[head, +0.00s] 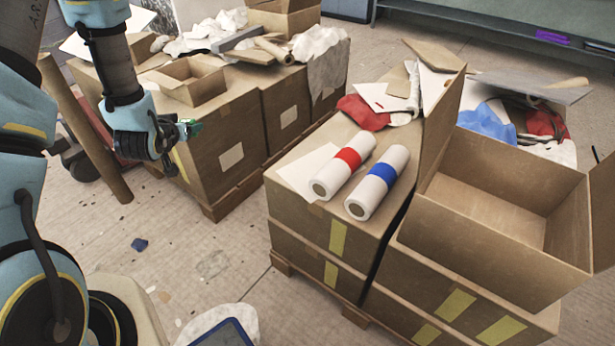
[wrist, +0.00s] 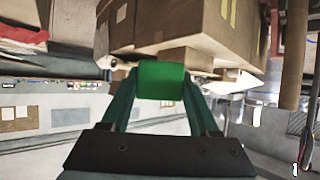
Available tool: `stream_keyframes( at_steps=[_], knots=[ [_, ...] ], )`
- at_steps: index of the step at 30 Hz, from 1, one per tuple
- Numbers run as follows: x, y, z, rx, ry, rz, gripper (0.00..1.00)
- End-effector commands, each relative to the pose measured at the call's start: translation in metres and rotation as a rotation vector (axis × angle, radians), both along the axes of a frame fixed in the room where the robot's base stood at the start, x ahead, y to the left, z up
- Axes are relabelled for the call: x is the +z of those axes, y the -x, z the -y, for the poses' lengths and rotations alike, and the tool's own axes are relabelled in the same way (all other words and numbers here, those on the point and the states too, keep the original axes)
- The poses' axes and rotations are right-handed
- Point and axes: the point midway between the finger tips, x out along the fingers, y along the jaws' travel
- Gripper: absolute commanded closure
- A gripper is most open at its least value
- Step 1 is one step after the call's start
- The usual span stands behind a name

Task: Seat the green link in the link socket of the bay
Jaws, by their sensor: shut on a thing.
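My gripper (head: 187,126) is at the upper left of the head view, in front of the left stack of cardboard boxes. In the wrist view my gripper (wrist: 161,88) is shut on the green link (wrist: 161,80), a short bright green piece held crosswise between the two fingertips. The link is held in the air, clear of any surface. In the head view it is too small to tell apart from the fingertips. I cannot make out the bay or its link socket in either view.
Left boxes (head: 232,120) stand on a pallet with scraps on top. Nearer right boxes (head: 320,225) carry a red-banded roll (head: 347,171) and a blue-banded roll (head: 377,182). A large open carton (head: 500,215) is at right. Floor (head: 165,245) between shows small debris.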

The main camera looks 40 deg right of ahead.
Motion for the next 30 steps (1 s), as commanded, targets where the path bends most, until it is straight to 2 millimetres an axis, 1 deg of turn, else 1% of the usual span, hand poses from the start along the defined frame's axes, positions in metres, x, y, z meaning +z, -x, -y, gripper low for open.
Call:
stream_keyframes(
  at_steps=[1,2,3,5,6,8,9,12,15,18,20,22,30],
  knots=[
    [-0.018,0.008,0.035,-0.075,0.002,0.007,0.92],
    [-0.021,0.013,0.053,-0.115,0.003,0.008,0.92],
    [-0.026,0.021,0.076,-0.168,0.003,0.006,0.92],
    [-0.031,0.036,0.111,-0.248,0.002,0.008,0.92],
    [-0.035,0.046,0.133,-0.299,0.003,0.007,0.92],
    [-0.039,0.064,0.165,-0.375,0.003,0.007,0.92],
    [-0.041,0.076,0.185,-0.422,0.003,0.007,0.92],
    [-0.044,0.106,0.226,-0.525,0.002,0.008,0.92],
    [-0.045,0.132,0.256,-0.602,0.001,0.006,0.92],
    [-0.044,0.150,0.275,-0.652,0.000,0.004,0.92],
    [-0.043,0.156,0.281,-0.668,0.001,0.002,0.92],
    [-0.048,0.162,0.285,-0.681,-0.001,0.000,0.92],
    [-0.094,0.163,0.286,-0.683,-0.003,-0.001,0.92]
  ],
)
